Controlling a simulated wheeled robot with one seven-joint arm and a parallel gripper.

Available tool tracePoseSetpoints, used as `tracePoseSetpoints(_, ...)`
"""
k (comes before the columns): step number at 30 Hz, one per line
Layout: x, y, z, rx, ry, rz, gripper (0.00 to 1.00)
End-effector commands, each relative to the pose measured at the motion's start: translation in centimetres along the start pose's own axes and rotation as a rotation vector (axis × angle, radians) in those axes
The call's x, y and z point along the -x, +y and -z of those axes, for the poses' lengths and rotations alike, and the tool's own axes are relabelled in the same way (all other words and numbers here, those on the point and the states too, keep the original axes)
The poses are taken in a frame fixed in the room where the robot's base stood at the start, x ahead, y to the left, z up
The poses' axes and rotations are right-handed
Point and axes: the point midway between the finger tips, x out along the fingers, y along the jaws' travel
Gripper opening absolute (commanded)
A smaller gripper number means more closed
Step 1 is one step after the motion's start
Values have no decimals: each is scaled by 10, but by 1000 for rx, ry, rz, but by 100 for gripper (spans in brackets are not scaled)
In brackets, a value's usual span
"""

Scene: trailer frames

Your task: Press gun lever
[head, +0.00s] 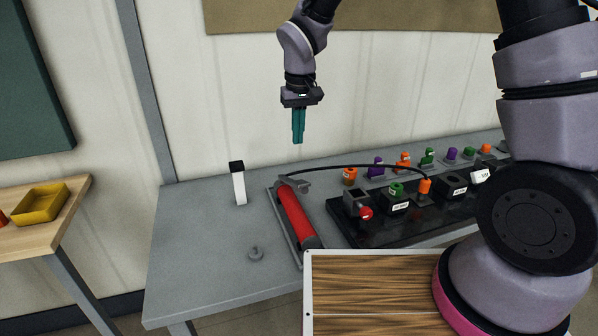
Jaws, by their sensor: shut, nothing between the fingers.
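A red cylinder (296,213), which looks like the gun's body, lies on the grey table, with a thin grey bar along its left side that may be the lever (281,224). A black hose (350,167) arches from its far end to an orange fitting (424,186) on a black board. My gripper (298,141) points down with its teal fingers together and nothing between them. It hangs in the air above the far end of the gun, apart from it.
The grey table (200,260) has free room at its left front. The black board (370,231) with several colored fittings lies to the right. A yellow tray (40,204) sits on a wooden table at the left.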

Motion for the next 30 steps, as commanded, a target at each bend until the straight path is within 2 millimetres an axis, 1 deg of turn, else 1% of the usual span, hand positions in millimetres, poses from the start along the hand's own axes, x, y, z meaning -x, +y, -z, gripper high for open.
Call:
tracePoseSetpoints(1,-12,0,-1,1,-6,-2,0)
tracePoseSetpoints(3,-28,0,-2,1,-7,-2,0)
tracePoseSetpoints(9,-70,0,-2,1,-5,-1,0)
tracePoseSetpoints(10,-76,0,-2,0,-5,-1,0)
tracePoseSetpoints(13,-88,0,-11,0,-5,-1,0)
tracePoseSetpoints(19,-103,0,-20,0,-2,0,0)
tracePoseSetpoints(30,-105,0,-21,0,-1,0,0)
